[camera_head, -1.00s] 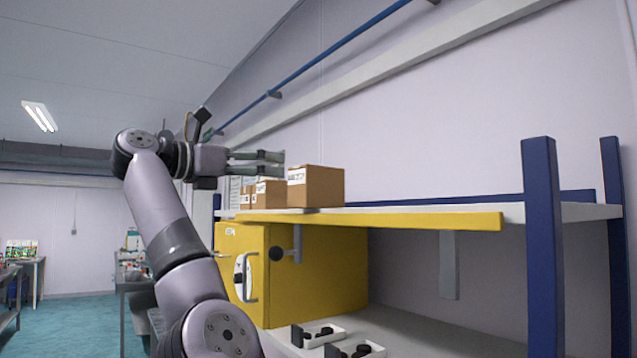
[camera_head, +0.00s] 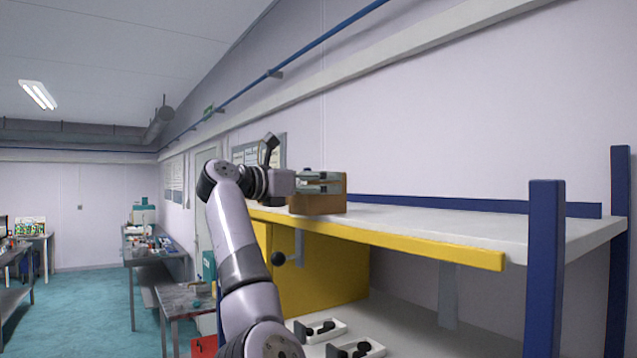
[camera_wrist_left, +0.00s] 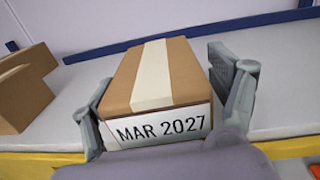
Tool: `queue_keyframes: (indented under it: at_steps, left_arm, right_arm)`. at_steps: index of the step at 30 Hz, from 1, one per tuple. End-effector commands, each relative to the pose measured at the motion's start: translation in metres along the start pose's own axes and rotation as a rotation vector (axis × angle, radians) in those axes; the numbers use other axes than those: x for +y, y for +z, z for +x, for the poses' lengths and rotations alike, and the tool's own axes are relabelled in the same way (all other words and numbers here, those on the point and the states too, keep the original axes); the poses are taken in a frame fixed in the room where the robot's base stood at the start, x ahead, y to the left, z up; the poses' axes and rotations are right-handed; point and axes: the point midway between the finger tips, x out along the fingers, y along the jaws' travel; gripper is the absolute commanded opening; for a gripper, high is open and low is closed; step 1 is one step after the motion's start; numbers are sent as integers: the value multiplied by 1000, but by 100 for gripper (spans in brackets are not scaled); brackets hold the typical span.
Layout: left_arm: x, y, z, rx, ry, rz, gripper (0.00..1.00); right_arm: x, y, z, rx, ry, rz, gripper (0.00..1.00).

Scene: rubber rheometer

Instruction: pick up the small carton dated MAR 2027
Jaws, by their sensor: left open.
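The small carton (camera_wrist_left: 151,85) is a brown box with a pale tape strip on top and a white label reading MAR 2027. It sits on the white shelf top, and in the head view the carton (camera_head: 318,205) is partly hidden behind my gripper. My left gripper (camera_head: 325,183) is open at the carton. In the left wrist view the gripper (camera_wrist_left: 165,105) has one finger on each side of the carton, close to its walls; I cannot tell whether they touch. My right gripper is not in view.
Another brown carton (camera_wrist_left: 22,90) stands to the left in the left wrist view, with a gap between. The shelf (camera_head: 440,225) has a yellow front edge and blue posts, and is clear to the right. A yellow cabinet (camera_head: 335,275) stands below.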

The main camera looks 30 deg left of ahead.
Motion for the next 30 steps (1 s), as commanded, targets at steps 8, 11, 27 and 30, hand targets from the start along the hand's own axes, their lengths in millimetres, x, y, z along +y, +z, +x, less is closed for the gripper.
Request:
queue_keyframes:
  at_steps: [8,11,27,30]
  left_arm:
    - [0,-1,6,0,1,0,82]
    - [0,-1,6,0,1,0,79]
    - [0,-1,6,0,1,0,43]
    - [0,-1,6,0,1,0,36]
  right_arm:
    - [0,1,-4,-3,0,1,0]
    - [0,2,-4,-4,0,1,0]
    - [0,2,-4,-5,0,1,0]
    - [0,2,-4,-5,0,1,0]
